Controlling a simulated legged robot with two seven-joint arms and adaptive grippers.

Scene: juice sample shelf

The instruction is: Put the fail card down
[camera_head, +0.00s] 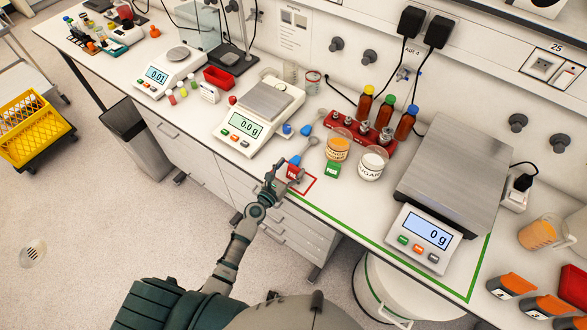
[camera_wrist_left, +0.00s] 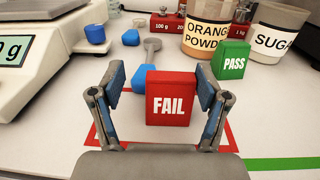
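The red fail card (camera_wrist_left: 170,98) is a small upright block with white FAIL lettering, standing on the bench between the fingers of my left gripper (camera_wrist_left: 158,105). The fingers are open, with a clear gap on the card's left side and a narrower one on its right. The card also shows in the head view (camera_head: 293,171), partly hidden by my left gripper (camera_head: 281,178). My right gripper is in neither view.
The green pass card (camera_wrist_left: 231,60) stands behind right, near the orange powder tub (camera_wrist_left: 207,32) and sugar tub (camera_wrist_left: 276,32). A spoon with a blue handle (camera_head: 295,160) lies just behind the fail card. A scale (camera_head: 258,110) stands to the left. The bench's front edge is close.

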